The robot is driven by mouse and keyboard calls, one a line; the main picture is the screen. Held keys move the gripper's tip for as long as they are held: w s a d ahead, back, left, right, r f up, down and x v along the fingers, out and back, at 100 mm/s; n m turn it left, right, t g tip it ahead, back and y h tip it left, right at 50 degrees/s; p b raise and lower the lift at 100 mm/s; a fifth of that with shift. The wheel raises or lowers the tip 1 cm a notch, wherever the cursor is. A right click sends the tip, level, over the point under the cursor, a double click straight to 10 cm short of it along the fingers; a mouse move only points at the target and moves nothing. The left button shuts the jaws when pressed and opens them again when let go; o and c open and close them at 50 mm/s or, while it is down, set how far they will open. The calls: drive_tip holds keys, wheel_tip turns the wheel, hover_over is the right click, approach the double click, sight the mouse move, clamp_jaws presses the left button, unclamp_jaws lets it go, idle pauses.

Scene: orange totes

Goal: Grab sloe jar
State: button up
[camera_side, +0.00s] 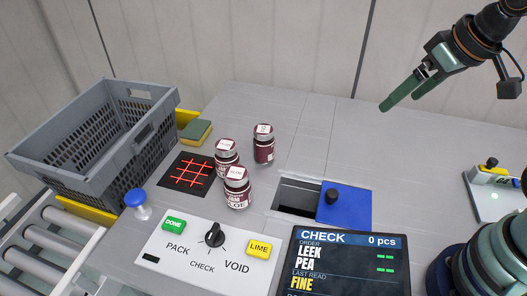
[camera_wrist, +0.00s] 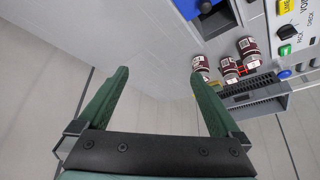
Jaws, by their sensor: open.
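Three dark red jars with pale lids stand upright in a loose group on the grey worktop. The front jar (camera_side: 237,190) has a white label with letters that look like the end of "SLOE". A second jar (camera_side: 226,155) stands just behind it, and a third jar (camera_side: 264,146) stands farther back to the right; their labels are too small to read. The jars also show in the wrist view, at upper right, without readable labels. My gripper (camera_side: 399,102) is open and empty, high up to the right of the jars, with its green fingers (camera_wrist: 160,72) apart.
A grey crate (camera_side: 60,165) stands at left by rollers. A red-lined black scanner pad (camera_side: 188,176) lies left of the jars. A slot and blue plate (camera_side: 352,208) lie right of them, a control panel (camera_side: 185,250) and CHECK screen (camera_side: 345,265) in front. The back worktop is clear.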

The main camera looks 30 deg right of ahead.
drive_tip(key=m+g, duration=0.6)
drive_tip(key=m, duration=1.1)
hover_over(237, 171)
wheel_tip(237, 171, down, 10)
drive_tip(key=shift+d+f, duration=0.1)
drive_tip(key=shift+f, duration=0.25)
wheel_tip(237, 171, down, 6)
drive_tip(key=shift+f, duration=0.25)
drive_tip(key=shift+s+a+f, duration=0.1)
drive_tip(key=shift+a+f, duration=0.05)
drive_tip(key=shift+f, duration=1.15)
drive_tip(key=shift+s+a+f, duration=0.1)
drive_tip(key=shift+a+f, duration=0.05)
drive_tip(key=shift+f, duration=1.15)
clamp_jaws()
